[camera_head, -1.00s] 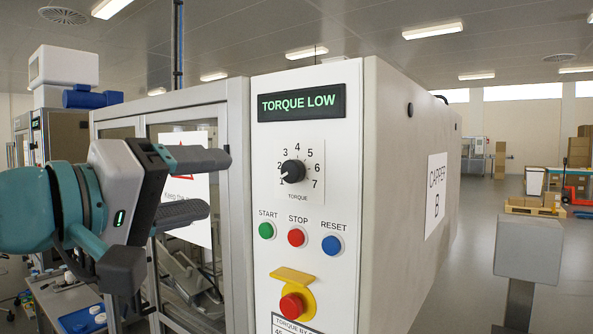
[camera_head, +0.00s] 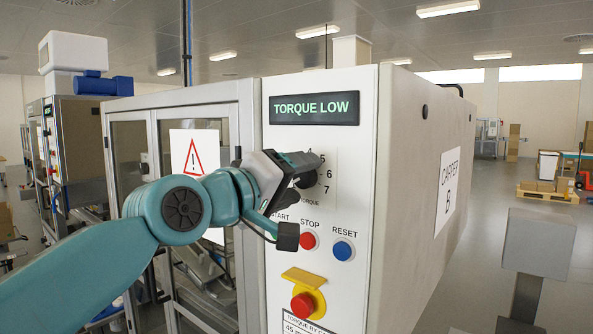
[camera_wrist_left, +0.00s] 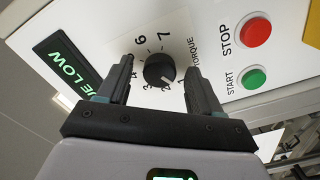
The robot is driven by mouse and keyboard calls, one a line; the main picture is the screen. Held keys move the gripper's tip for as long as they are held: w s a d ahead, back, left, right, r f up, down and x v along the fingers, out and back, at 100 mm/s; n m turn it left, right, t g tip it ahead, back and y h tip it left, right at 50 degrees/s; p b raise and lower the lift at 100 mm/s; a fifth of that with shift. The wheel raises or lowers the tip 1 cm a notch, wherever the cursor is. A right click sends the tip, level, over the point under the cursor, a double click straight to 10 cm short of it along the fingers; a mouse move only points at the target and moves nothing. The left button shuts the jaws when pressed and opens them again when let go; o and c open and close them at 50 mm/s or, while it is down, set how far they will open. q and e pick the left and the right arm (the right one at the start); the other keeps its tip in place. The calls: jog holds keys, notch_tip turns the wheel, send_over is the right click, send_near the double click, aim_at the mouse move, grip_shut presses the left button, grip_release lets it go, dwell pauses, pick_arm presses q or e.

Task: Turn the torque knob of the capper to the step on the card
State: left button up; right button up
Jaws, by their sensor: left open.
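The black torque knob (camera_wrist_left: 158,70) sits on the capper's white front panel (camera_head: 350,110), inside a printed scale of numbers. In the left wrist view its pale pointer mark faces the lower right; the number there is hard to read. My left gripper (camera_wrist_left: 159,69) is open, with one finger on each side of the knob; contact cannot be made out. In the head view my left gripper (camera_head: 304,170) covers most of the dial; 5, 6 and 7 show. The display (camera_head: 315,108) reads TORQUE LOW. The card (camera_head: 304,324) is cut off at the bottom edge. My right gripper is out of view.
Below the dial are a red STOP button (camera_head: 309,241), a blue RESET button (camera_head: 342,251) and a red emergency button (camera_head: 303,305) on yellow. The green START button (camera_wrist_left: 254,77) shows in the left wrist view. A grey box on a post (camera_head: 538,243) stands right.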

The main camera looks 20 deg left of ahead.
pick_arm(q)
jog(key=shift+w+a, duration=0.1)
jog(key=shift+w, duration=0.15)
jog(key=shift+s, duration=0.25)
jog(key=shift+s+r, duration=0.1)
jog(key=shift+c, duration=0.9)
jog(key=c, duration=0.9)
